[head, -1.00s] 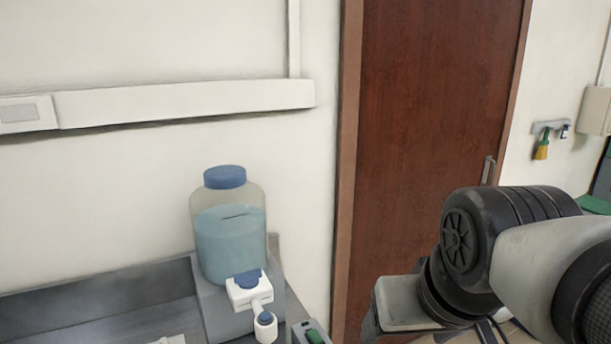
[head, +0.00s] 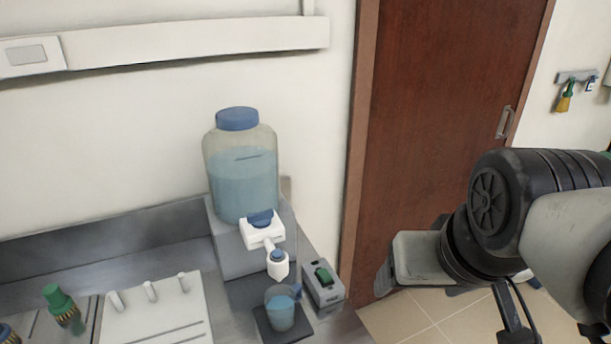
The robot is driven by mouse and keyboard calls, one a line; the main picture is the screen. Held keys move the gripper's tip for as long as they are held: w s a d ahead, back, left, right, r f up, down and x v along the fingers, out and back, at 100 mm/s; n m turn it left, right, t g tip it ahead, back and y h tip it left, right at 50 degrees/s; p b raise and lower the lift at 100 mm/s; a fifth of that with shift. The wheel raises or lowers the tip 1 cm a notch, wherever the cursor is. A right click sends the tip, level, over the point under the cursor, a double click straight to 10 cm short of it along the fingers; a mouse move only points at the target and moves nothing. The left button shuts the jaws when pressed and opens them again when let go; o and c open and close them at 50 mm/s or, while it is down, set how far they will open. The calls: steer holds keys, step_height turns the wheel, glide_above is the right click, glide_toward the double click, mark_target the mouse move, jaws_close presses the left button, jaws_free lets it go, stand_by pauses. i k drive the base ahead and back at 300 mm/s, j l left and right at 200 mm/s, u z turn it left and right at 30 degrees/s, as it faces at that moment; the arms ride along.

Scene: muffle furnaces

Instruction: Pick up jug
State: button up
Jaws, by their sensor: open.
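A small clear jug (head: 281,311) with a bluish tint and a blue handle at its right stands upright on a dark pad on the counter, below the spout of a dispenser tap. It seems to hold blue liquid. The tap (head: 265,236) is white with blue parts and sits in front of a large clear bottle (head: 243,178) with a blue cap and blue liquid inside. My arm reaches in from the right, well apart from the jug.
The bottle stands on a grey raised block (head: 230,250). A white board with pegs (head: 155,310) and a green-capped item (head: 62,308) lie to the left. A brown door (head: 440,120) is behind my arm.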

mark_target(280, 300)
steer(key=l+u, duration=0.25)
steer(key=u, duration=0.15)
steer(key=l+u, duration=0.25)
steer(key=u, duration=0.15)
steer(key=l+u, duration=0.3)
steer(key=u, duration=0.15)
steer(key=i, duration=0.05)
